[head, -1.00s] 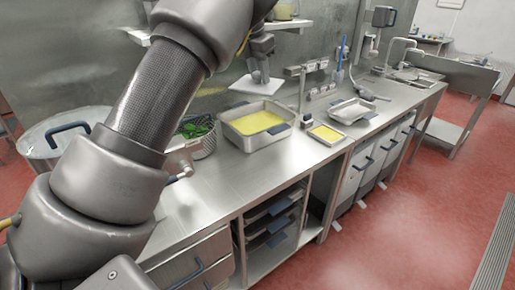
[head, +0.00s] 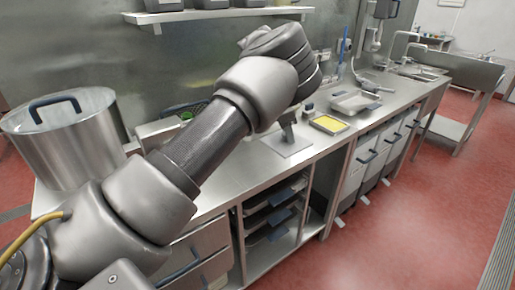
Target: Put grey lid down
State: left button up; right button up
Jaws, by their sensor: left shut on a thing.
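The grey lid (head: 296,148) is a flat, light square plate over the bare counter, near its front edge. It lies level, and I cannot tell whether it touches the counter. My left gripper (head: 287,130) reaches down to the middle of the lid from above and is shut on it, though the fingertips are small and partly hidden by my arm. My right gripper is not in view.
A large steel pot (head: 70,145) with a blue-handled lid stands at the left. A shallow yellow-filled tray (head: 329,124) lies right of the grey lid, and an empty metal tray (head: 355,103) is beyond it. My arm hides much of the counter (head: 262,171).

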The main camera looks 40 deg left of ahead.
aim_at(272, 138)
pick_arm(q)
jog(key=a, duration=0.1)
jog(key=s+a+f, duration=0.1)
jog(key=a, duration=0.1)
jog(key=a+f, duration=0.1)
jog(key=a, duration=0.1)
jog(key=shift+s+p, duration=0.25)
jog(key=shift+p, duration=0.15)
jog(key=a+f, duration=0.2)
jog(key=s+a+f, duration=0.1)
jog(key=a+f, duration=0.1)
jog(key=f, duration=0.1)
jog(key=shift+s+f+p, duration=0.1)
jog(key=shift+f+p, duration=0.05)
jog(key=shift+p, duration=0.15)
jog(key=shift+s+a+f, duration=0.1)
jog(key=shift+f, duration=0.05)
jog(key=f, duration=0.2)
jog(key=f+p, duration=0.1)
jog(key=shift+s+a+f, duration=0.1)
jog(key=shift+s+a, duration=0.05)
jog(key=shift+a, duration=0.1)
jog(key=shift+f, duration=0.3)
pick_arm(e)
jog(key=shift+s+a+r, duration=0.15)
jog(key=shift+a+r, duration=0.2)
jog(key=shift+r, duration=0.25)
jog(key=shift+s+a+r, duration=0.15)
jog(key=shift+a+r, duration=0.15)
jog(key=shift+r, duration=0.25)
